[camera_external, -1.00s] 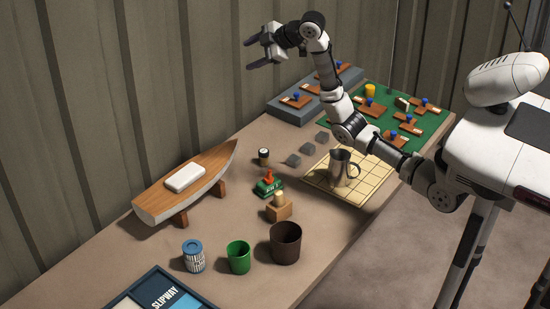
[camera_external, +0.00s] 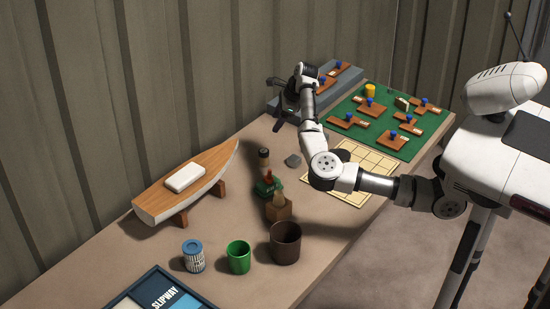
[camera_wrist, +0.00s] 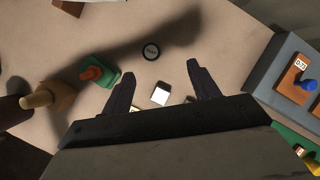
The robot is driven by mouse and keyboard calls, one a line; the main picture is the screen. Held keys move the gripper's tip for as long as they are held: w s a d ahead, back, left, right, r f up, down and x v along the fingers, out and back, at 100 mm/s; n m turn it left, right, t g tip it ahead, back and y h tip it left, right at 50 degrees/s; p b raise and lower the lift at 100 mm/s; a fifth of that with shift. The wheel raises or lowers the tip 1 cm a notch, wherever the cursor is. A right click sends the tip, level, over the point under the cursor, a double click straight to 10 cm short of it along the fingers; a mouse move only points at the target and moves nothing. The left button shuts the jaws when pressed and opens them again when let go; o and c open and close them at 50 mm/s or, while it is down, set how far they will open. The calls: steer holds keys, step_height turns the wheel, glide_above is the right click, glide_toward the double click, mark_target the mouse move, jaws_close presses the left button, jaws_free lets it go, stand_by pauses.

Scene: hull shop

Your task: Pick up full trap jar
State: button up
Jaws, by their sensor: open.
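A small dark-lidded jar (camera_external: 264,158) with a pale band stands upright on the bench, just right of the boat's pointed end; it looks to be the trap jar. In the wrist view its round lid (camera_wrist: 151,51) has a dark rim and a pale label too small to read surely. My gripper (camera_external: 275,105) is raised over the bench, beyond the jar towards the grey step. In the wrist view my gripper (camera_wrist: 160,69) has its fingers spread with nothing held. The jar lies ahead of the fingertips, apart from them.
A green block with red knob (camera_external: 268,187), a wooden block with peg (camera_external: 278,210) and a brown cup (camera_external: 285,243) stand nearer. The model boat (camera_external: 165,200) is left. My arm hides the metal jug.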

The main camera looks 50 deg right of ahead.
mark_target(265, 151)
steer(key=shift+m+g, duration=0.5)
steer(key=shift+m, duration=0.1)
steer(key=x, duration=0.3)
steer(key=s+x, duration=0.1)
steer(key=x, duration=0.2)
steer(key=p+x, duration=0.1)
steer(key=x, duration=0.3)
steer(key=shift+s+a+f, duration=0.25)
steer(key=shift+s+a, duration=0.05)
steer(key=shift+a, duration=0.1)
steer(key=shift+p+x, duration=0.65)
steer(key=shift+x, duration=2.5)
steer(key=shift+w, duration=0.1)
steer(key=c, duration=1.1)
steer(key=shift+r, duration=0.15)
